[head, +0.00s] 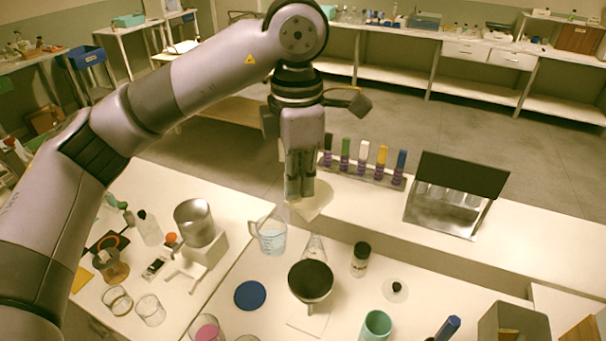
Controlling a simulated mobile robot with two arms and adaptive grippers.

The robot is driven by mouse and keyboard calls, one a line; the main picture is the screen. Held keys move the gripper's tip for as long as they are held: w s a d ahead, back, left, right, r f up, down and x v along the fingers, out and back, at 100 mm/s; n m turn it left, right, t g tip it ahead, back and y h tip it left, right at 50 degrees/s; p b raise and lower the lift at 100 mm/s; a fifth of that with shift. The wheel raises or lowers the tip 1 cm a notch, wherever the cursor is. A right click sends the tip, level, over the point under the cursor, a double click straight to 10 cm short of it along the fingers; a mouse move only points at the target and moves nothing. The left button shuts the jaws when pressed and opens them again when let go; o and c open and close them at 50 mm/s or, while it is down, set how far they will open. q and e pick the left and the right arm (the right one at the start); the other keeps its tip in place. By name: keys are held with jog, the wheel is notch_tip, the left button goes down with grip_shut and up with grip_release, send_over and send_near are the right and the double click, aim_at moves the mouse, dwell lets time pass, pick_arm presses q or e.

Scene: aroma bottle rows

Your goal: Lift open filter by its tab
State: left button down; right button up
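My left gripper (300,195) points down near the middle of the head view, with its fingers close together. A cream-coloured paper filter (318,201) is at the fingertips, held above the bench; the fingers hide part of it, so its tab and how far it is opened cannot be made out. Below and nearer stands a funnel with a dark inside (311,281), with a clear glass flask (316,248) showing behind it. My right gripper is not in view.
A glass beaker of pale blue liquid (271,238) stands just below the gripper. A dark-capped jar (361,259), a blue disc (250,294) and a teal cup (376,326) stand around the funnel. A row of coloured bottles (363,160) is behind, right of the gripper.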

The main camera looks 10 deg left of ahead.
pick_arm(q)
jog(key=s+a+b, duration=0.2)
jog(key=s, duration=1)
jog(key=shift+s+a+b, duration=0.25)
jog(key=shift+s+b, duration=0.15)
